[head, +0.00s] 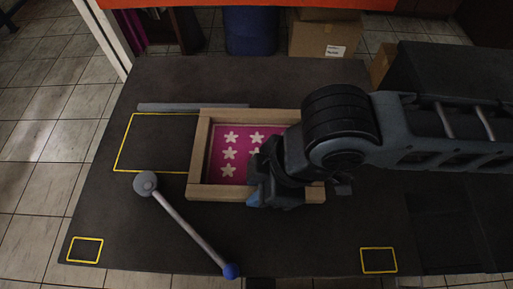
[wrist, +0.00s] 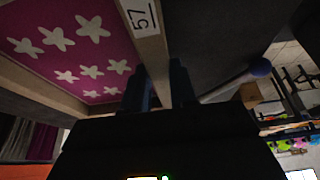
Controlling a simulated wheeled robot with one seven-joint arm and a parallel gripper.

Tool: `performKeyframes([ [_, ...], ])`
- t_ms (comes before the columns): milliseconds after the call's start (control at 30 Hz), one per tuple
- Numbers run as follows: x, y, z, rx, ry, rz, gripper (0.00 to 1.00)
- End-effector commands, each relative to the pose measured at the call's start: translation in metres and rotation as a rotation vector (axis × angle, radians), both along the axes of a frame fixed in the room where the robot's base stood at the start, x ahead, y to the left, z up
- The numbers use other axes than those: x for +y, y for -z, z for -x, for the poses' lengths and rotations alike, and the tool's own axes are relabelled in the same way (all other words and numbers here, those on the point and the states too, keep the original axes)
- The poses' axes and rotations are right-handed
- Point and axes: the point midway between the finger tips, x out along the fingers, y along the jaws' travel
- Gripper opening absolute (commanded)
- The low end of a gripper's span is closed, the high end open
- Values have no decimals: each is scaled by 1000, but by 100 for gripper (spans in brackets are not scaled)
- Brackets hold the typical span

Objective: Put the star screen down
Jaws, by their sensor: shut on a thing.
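The star screen (head: 198,150) is a wooden frame with a magenta mesh and white stars, in the middle of the table in the head view. It overlaps the right part of a large yellow outline (head: 152,114). My gripper (head: 268,192) is shut on its front rail. The wrist view shows the fingers (wrist: 160,88) on either side of the rail, which bears a label "57" (wrist: 142,19). My arm hides the screen's right part. I cannot tell whether the screen touches the table.
A grey lever (head: 188,222) with a blue ball end lies front left of the screen. A grey bar (head: 180,107) lies behind it. Small yellow outlines mark the table's front left (head: 85,250) and front right (head: 378,260).

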Motion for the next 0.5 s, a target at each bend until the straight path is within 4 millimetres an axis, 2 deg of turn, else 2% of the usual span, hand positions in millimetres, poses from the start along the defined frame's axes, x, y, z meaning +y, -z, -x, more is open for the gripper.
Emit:
performKeyframes([
  [133,0,0,0,0,0,0,0],
  [500,0,-1,0,-1,-1,-1,0],
])
